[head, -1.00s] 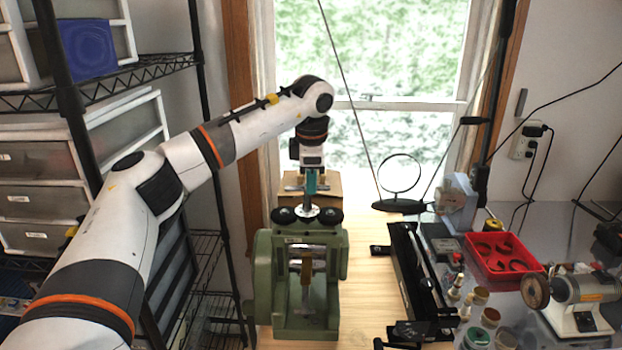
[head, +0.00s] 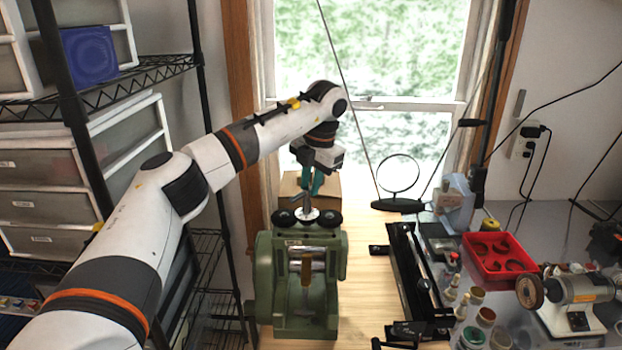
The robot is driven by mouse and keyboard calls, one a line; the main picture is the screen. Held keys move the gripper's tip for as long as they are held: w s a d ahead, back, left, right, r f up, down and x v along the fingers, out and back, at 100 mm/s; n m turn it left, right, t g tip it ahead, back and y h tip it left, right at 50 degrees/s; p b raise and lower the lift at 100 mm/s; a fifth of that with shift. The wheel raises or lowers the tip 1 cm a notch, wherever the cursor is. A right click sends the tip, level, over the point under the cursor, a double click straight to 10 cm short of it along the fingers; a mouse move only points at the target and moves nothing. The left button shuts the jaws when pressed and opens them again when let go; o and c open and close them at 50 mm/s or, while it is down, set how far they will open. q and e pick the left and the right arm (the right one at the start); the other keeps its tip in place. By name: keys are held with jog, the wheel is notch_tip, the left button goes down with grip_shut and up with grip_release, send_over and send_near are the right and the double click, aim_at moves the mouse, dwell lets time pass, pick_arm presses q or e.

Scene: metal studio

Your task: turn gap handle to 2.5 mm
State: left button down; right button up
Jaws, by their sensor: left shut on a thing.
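A green rolling mill (head: 262,285) stands on the wooden bench top. On its top are a pale round dial, two black knobs and the gap handle (head: 306,204), a metal bar at the centre. My left gripper (head: 308,190) comes down from above, its teal fingers shut on the gap handle. The wrist is turned at an angle over the mill. The dial's marks are too small to read. My right gripper is not in view.
A wooden block (head: 290,188) sits behind the mill. To the right are a long black metal tool (head: 408,265), a round magnifier (head: 398,175), a red tray (head: 500,254) and a bench motor (head: 580,295). A wire shelf with drawers (head: 85,175) stands at left.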

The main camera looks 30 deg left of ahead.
pick_arm(q)
jog(key=shift+n, duration=0.8)
jog(key=shift+a, duration=0.1)
jog(key=c, duration=1.3)
grip_release()
jog(key=shift+w, duration=0.1)
notch_tip(320, 180, up, 12)
jog(key=d+b, duration=0.1)
jog(key=d, duration=0.1)
jog(key=shift+d, duration=0.2)
jog(key=shift+f, duration=0.1)
